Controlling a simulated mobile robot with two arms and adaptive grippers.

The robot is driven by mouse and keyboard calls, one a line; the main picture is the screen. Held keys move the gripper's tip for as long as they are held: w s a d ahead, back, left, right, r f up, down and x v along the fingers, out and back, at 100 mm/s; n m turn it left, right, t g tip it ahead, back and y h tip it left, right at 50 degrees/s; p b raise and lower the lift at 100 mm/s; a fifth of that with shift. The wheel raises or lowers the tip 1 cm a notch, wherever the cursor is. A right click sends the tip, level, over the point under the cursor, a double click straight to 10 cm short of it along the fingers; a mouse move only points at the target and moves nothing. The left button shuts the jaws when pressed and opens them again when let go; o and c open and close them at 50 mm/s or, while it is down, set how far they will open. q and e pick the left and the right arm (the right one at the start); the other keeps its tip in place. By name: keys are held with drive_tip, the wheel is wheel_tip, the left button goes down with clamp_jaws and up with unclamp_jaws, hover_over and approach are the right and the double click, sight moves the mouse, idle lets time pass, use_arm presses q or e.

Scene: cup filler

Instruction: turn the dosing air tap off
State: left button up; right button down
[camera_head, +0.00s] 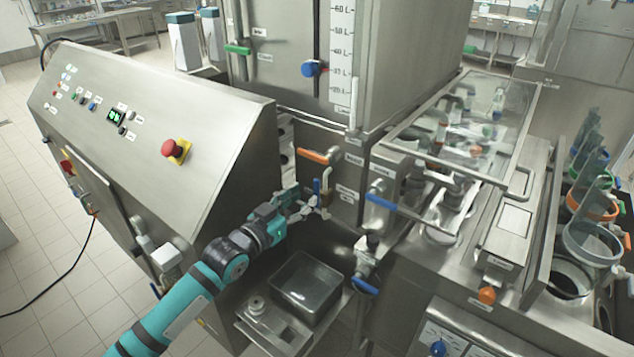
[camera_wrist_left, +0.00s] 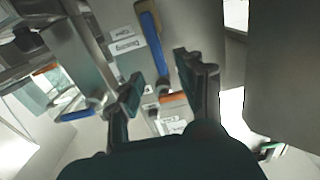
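The dosing air tap appears to be the small brass valve with a blue lever (camera_head: 317,187), on the steel front below the tank; the lever points roughly up and down. In the left wrist view the blue lever (camera_wrist_left: 151,38) and brass body show beside a label reading "Dosing". My left gripper (camera_head: 306,205) is just left of and below this tap in the head view. In the left wrist view its two fingers (camera_wrist_left: 165,85) are apart with nothing between them, and the lever lies beyond the fingertips. Contact cannot be made out. My right gripper is not in view.
An orange-handled tap (camera_head: 315,157) sits just above, and a long blue-handled tap (camera_head: 394,209) to the right. Another blue handle (camera_head: 365,285) is lower right. A square metal tray (camera_head: 308,288) lies below my gripper. The sloped control panel (camera_head: 150,125) stands left.

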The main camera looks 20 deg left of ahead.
sight(315, 188)
use_arm(q)
drive_tip(key=p+x, duration=0.1)
drive_tip(key=x, duration=0.5)
drive_tip(key=shift+w, duration=0.15)
drive_tip(key=shift+c, duration=0.3)
clamp_jaws()
